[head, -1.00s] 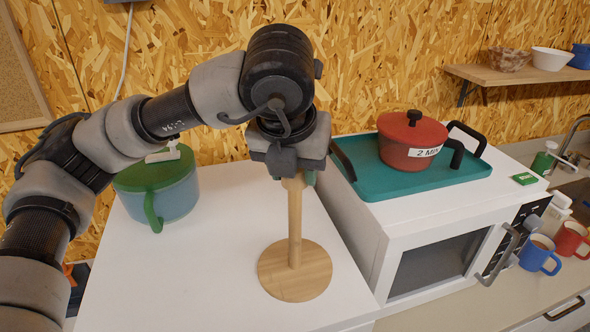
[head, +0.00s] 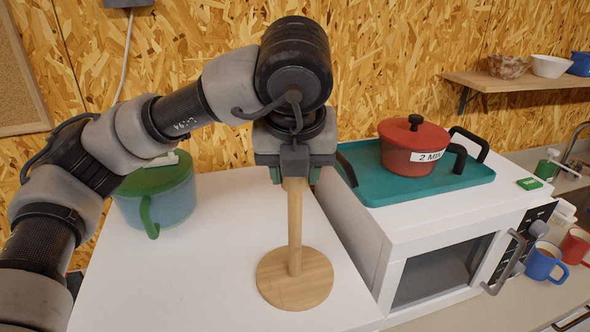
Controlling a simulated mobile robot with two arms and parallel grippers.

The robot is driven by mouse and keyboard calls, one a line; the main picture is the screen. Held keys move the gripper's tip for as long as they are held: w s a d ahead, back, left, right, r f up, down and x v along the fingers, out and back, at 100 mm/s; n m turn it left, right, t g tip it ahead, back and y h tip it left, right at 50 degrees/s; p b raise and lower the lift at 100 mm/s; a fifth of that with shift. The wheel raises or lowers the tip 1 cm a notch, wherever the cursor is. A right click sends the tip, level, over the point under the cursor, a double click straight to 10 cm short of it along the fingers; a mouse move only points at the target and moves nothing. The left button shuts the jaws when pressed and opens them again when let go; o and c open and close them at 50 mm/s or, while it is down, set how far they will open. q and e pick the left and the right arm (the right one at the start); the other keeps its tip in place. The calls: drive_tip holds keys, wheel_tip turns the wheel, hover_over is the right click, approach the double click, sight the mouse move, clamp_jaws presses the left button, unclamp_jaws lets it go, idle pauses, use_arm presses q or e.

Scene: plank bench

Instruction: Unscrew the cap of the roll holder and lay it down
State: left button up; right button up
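The wooden roll holder (head: 295,235) stands upright on the white surface, with a round base (head: 295,280) and a thin post. My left gripper (head: 294,172) is at the top of the post, pointing down, and its body hides the post's upper end. The cap is hidden behind the gripper. I cannot see whether the fingers are closed on it. My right gripper is not in view.
A blue pot with a green lid (head: 154,176) stands left of the holder. A white microwave (head: 440,250) is at the right, carrying a teal tray (head: 380,188) with a red pot (head: 413,146). The white surface (head: 190,280) in front is clear.

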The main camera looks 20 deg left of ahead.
use_arm(q)
drive_tip(key=shift+n+y, duration=0.5)
drive_tip(key=shift+n, duration=0.9)
drive_tip(key=shift+g, duration=0.3)
drive_tip(key=shift+r+n+y, duration=0.1)
drive_tip(key=shift+n+y, duration=0.2)
drive_tip(key=shift+n, duration=0.6)
drive_tip(key=shift+n+g, duration=0.3)
drive_tip(key=shift+n, duration=0.2)
drive_tip(key=shift+n+g+y, duration=0.4)
drive_tip(key=shift+n, duration=1.1)
